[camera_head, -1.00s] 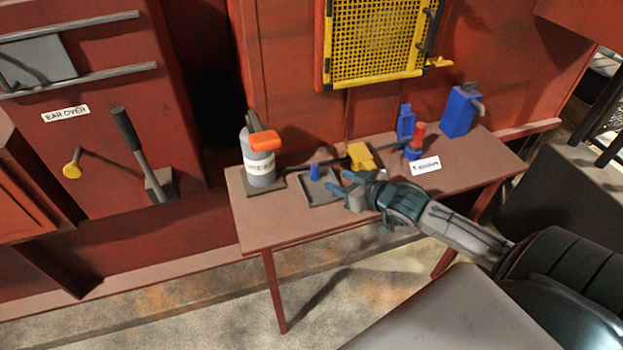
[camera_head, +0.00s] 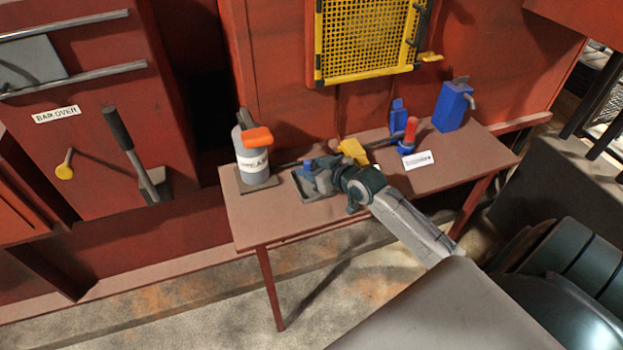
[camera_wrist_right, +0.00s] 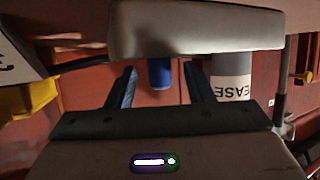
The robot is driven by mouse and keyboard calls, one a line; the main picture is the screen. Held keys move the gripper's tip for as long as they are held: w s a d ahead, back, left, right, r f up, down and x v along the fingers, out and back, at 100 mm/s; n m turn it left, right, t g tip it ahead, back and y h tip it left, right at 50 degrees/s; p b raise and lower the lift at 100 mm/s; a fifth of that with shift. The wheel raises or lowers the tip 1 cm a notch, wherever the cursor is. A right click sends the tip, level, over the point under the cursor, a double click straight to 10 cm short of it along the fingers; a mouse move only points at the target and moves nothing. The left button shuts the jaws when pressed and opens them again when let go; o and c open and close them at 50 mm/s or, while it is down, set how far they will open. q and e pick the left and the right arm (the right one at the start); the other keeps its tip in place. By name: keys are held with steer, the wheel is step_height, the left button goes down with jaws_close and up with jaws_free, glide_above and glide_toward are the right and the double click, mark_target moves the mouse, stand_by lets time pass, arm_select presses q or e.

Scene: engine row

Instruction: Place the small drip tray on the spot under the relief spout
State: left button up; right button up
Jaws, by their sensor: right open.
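The small drip tray (camera_head: 301,190) is a shallow dark grey square tray on the brown bench, partly hidden by my right gripper in the head view. A blue upright post (camera_wrist_right: 160,75) stands at the tray. My right gripper (camera_head: 312,172) is open, low over the tray. In the wrist view its two fingers stand on either side of the blue post, and I cannot tell if they touch it. A grey spout (camera_head: 471,102) sticks out of a blue can at the bench's right end; I cannot tell if it is the relief spout. My left gripper is not in view.
A grey grease canister (camera_head: 252,160) with an orange top stands just left of the tray. A yellow block (camera_head: 353,151) is behind my gripper. A blue and red item (camera_head: 409,136) and a white label (camera_head: 419,160) lie further right. The bench's front left is clear.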

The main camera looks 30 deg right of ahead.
steer(key=shift+s, duration=0.1)
steer(key=shift+c, duration=0.7)
jaws_close()
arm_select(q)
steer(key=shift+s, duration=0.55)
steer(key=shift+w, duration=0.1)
arm_select(e)
steer(key=shift+r, duration=0.1)
